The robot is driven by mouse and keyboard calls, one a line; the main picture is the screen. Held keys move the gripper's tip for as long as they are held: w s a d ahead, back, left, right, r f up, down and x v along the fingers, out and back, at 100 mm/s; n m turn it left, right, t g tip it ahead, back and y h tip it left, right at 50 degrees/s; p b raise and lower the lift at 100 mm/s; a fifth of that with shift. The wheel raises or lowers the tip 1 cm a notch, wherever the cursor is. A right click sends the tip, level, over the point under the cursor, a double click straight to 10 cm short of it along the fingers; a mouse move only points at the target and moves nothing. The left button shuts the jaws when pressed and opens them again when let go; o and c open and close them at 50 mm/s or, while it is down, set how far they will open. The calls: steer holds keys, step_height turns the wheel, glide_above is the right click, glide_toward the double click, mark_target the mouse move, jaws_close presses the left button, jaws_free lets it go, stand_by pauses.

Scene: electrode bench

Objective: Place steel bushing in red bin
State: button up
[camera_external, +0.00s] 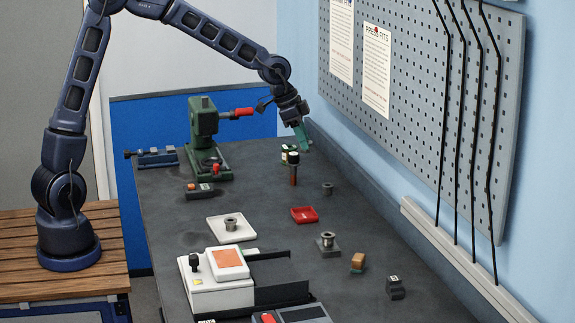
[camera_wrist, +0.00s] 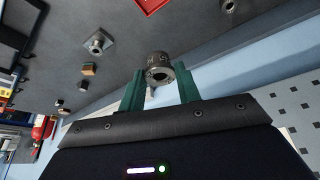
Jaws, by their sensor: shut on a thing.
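My gripper (camera_external: 302,138) is raised above the far right part of the bench, near the wall. In the wrist view its two green fingers (camera_wrist: 160,90) are shut on a grey steel bushing (camera_wrist: 158,66), a flanged ring with a dark bore, held at the fingertips. The held bushing cannot be made out in the external view. The red bin (camera_external: 304,214) is a small shallow red tray on the bench, nearer the external camera than my gripper. It shows partly at the top of the wrist view (camera_wrist: 148,3), apart from the held bushing.
Other metal bushings stand on a white tray (camera_external: 248,234), on the bare bench (camera_external: 327,188) and on a square plate (camera_external: 327,246). A green press (camera_external: 204,130), a dark-topped brown post (camera_external: 293,172) and small blocks (camera_external: 358,261) stand around. The pegboard wall (camera_external: 425,90) bounds the right.

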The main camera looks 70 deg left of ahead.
step_height(320, 180, down, 20)
steer(key=shift+r, duration=0.1)
stand_by(0.5)
steer(key=o, duration=0.7)
steer(key=s+r+n+y, duration=0.1)
steer(key=s+r, duration=0.6)
steer(key=r, duration=0.3)
steer(key=s+r+y, duration=0.1)
steer(key=s+r, duration=0.7)
steer(key=r, duration=0.2)
steer(key=s+r+n, duration=0.1)
steer(key=s+r, duration=0.2)
steer(key=s, duration=0.7)
steer(key=s+r+n, duration=0.1)
steer(key=s+r, duration=0.2)
steer(key=s, duration=0.7)
steer(key=s+r+n, duration=0.1)
steer(key=s+r, duration=0.2)
steer(key=s, duration=0.7)
steer(key=shift+s+a+r+n, duration=0.15)
steer(key=shift+a+r+n, duration=0.15)
steer(key=shift+a, duration=0.1)
